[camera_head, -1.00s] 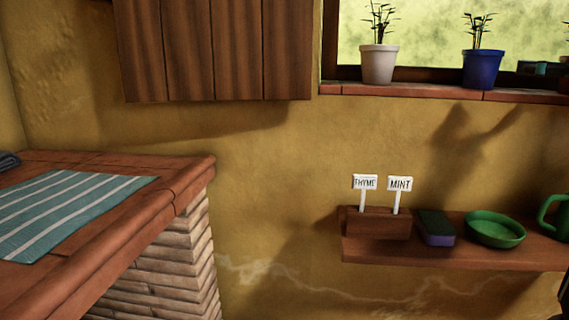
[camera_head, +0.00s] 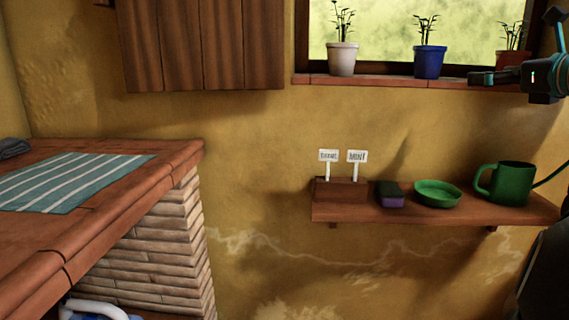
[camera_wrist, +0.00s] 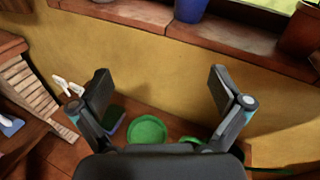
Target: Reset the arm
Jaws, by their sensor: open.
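My gripper (camera_wrist: 160,90) is open and empty in the wrist view, its two dark fingers spread wide above the shelf. In the head view, part of my arm and gripper (camera_head: 490,77) shows at the upper right, in front of the window sill. No object is between the fingers.
Pots stand on the window sill (camera_head: 380,81). A brick counter (camera_head: 150,185) with a striped cloth (camera_head: 70,183) is at left.

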